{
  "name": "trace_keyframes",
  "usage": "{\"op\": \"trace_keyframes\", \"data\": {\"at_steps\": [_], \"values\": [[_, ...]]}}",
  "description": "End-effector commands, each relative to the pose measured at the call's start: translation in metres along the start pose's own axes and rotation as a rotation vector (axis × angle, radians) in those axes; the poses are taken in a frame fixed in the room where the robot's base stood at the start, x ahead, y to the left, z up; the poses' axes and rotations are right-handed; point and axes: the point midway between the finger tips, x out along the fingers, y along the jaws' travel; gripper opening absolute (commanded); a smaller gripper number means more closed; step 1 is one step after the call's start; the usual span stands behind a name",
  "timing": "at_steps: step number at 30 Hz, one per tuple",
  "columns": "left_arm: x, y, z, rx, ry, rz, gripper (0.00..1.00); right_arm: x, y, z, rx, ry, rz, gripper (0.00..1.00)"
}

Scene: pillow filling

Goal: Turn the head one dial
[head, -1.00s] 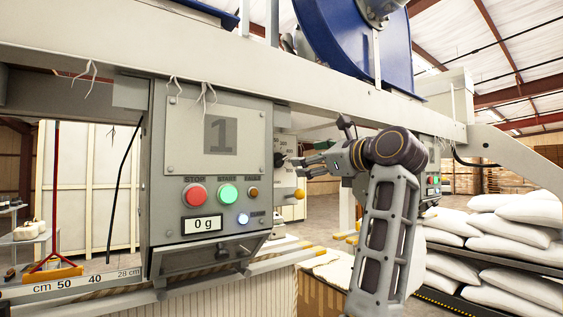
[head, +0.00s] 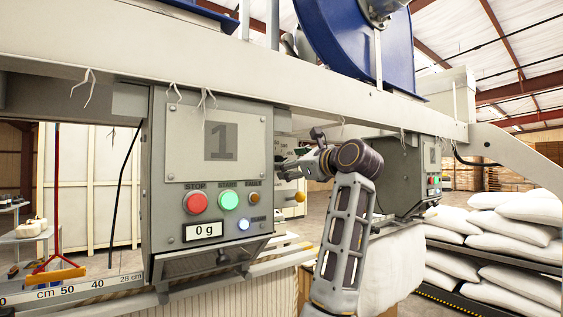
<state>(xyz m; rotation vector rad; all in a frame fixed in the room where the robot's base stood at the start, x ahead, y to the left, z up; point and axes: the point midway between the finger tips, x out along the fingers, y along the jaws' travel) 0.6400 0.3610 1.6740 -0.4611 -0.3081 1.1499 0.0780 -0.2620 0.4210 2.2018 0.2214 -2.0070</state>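The head one control box (head: 215,150) is marked "1" and stands left of centre. Its readout (head: 205,230) shows 0 g. A narrow scale panel with small numbers (head: 284,122) shows at its right side. My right gripper (head: 284,166) reaches in from the right with its fingers pointing left at this side, at the dial's area. The dial itself is mostly hidden behind the fingers, and I cannot tell whether they touch it. The fingers are too small and overlapped to tell open from shut. My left gripper is not in view.
Red, green and amber controls (head: 228,199) are on the box front. A yellow-orange knob (head: 299,197) sticks out below my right gripper. A second box (head: 412,175) stands behind my arm. White sacks (head: 500,235) are stacked at right. A beam (head: 300,85) runs above.

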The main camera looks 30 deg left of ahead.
Motion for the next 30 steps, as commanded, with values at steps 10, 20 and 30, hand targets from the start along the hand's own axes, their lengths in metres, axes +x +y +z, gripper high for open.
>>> {"op": "trace_keyframes", "data": {"at_steps": [10, 20, 30], "values": [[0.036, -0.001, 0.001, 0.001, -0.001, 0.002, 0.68, -0.013, 0.0, -0.001, 0.0, 0.0, 0.0, 0.4], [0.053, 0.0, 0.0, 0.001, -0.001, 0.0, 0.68, -0.017, 0.001, -0.001, -0.001, -0.001, 0.0, 0.4], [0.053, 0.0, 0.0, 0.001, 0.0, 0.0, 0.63, -0.017, 0.003, -0.001, -0.002, -0.001, 0.003, 0.4]]}}
